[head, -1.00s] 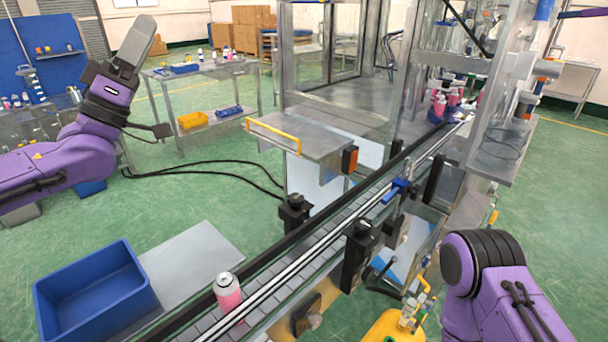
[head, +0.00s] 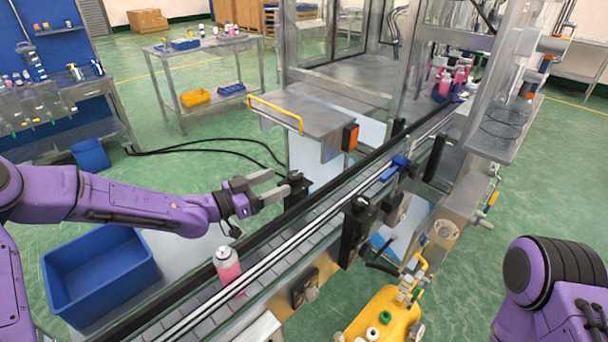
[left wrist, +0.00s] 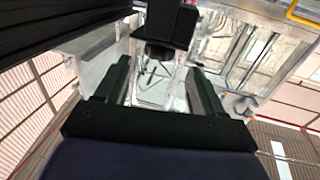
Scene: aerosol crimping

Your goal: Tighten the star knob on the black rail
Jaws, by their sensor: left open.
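The black rail (head: 255,240) runs along the near-left side of the conveyor. A black bracket (head: 295,190) stands at it, with a small dark knob (head: 294,175) on top; its star shape is too small to make out. My left gripper (head: 279,183) is open, its fingers pointing right at the bracket and close to it. In the left wrist view, a black block (left wrist: 168,25) with a rounded dark part (left wrist: 158,50) below it shows ahead, between the two open fingers (left wrist: 160,88). Contact cannot be told. My right gripper is out of view.
A pink can (head: 227,268) with a grey top stands on the conveyor (head: 315,218). A blue bin (head: 100,275) is at lower left. Another black bracket (head: 357,235) and a blue clamp (head: 395,168) sit along the silver rail. A yellow tank (head: 385,318) is at lower right.

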